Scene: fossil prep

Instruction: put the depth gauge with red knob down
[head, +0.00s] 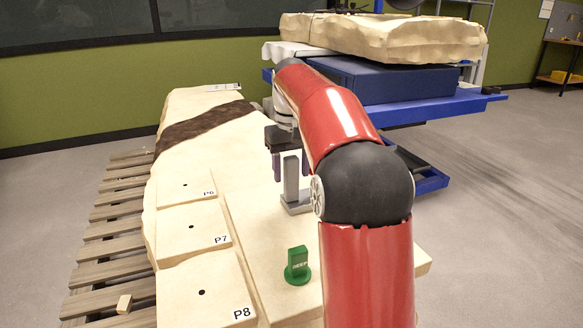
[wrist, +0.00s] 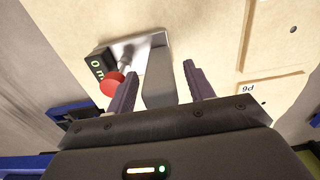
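The depth gauge stands upright on the pale slab (head: 262,235), its flat metal base (head: 297,207) appearing to rest on the surface. Its grey upright grip (wrist: 160,78) rises between my fingers. The red knob (wrist: 111,83) and a dark display with green digits (wrist: 97,65) show beside it in the wrist view; the knob is hidden in the head view. My gripper (wrist: 161,68) is open around the grip, with visible gaps between it and the purple fingers. In the head view my gripper (head: 291,177) points down over the gauge.
A green "DEEP" marker (head: 298,268) stands on the slab nearer the camera. Blocks marked P6 (head: 186,187), P7 (head: 192,228) and P8 (head: 202,292) line the left. A blue lift table (head: 420,110) stands behind at right. Bare slab lies between the gauge and the green marker.

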